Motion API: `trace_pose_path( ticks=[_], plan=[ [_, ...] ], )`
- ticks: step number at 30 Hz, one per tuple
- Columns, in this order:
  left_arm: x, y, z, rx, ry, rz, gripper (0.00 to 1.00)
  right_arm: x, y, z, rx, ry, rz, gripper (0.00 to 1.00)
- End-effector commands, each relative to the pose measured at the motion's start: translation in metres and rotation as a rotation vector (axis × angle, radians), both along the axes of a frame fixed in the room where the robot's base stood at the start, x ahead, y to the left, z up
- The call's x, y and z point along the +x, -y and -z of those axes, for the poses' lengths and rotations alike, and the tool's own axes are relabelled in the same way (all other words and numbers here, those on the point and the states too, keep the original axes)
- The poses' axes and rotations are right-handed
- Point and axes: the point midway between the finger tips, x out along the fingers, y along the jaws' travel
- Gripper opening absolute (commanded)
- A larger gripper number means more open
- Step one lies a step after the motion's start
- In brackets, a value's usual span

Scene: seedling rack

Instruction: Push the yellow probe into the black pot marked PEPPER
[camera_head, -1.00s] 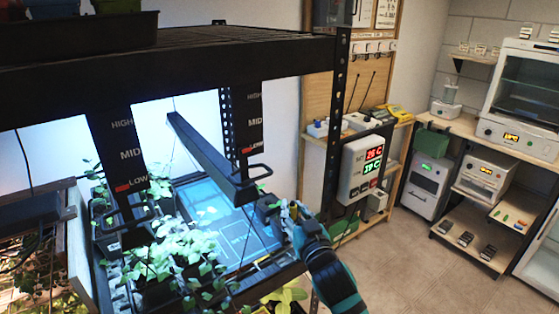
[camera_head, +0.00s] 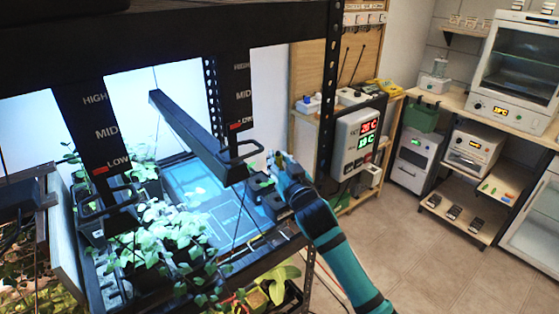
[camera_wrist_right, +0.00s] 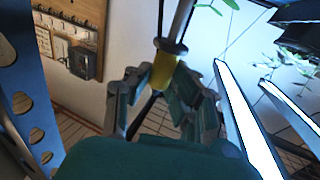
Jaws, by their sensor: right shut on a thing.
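My right gripper (camera_head: 272,172) is at the front right of the lit shelf, close to the end of the hanging lamp bar. In the right wrist view its fingers (camera_wrist_right: 162,92) are shut on the yellow probe (camera_wrist_right: 163,70). The probe's yellow part is between the fingers, and a dark collar and a thin metal rod extend from it towards the top of the picture. Dark pots with seedlings (camera_head: 160,235) stand at the left of the shelf. No PEPPER marking is readable. My left gripper is out of view.
The black lamp bar (camera_head: 190,130) hangs over a blue-lit mat (camera_head: 205,190). Rack posts marked HIGH, MID and LOW (camera_head: 238,85) stand in front. The floor (camera_head: 430,260) there is clear.

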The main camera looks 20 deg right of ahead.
Motion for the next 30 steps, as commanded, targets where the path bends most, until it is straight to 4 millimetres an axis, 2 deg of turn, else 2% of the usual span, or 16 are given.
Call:
trace_pose_path(
  ticks=[6,16,30],
  plan=[
    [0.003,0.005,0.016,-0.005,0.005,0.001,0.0,0.0,0.0,0.016,-0.001,0.001,0.0,0.0],
    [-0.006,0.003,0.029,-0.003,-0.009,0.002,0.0,0.0,0.0,0.035,-0.001,0.001,0.001,0.0],
    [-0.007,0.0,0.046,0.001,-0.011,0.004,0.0,0.0,0.0,0.062,-0.001,0.0,0.001,0.0]
  ],
)
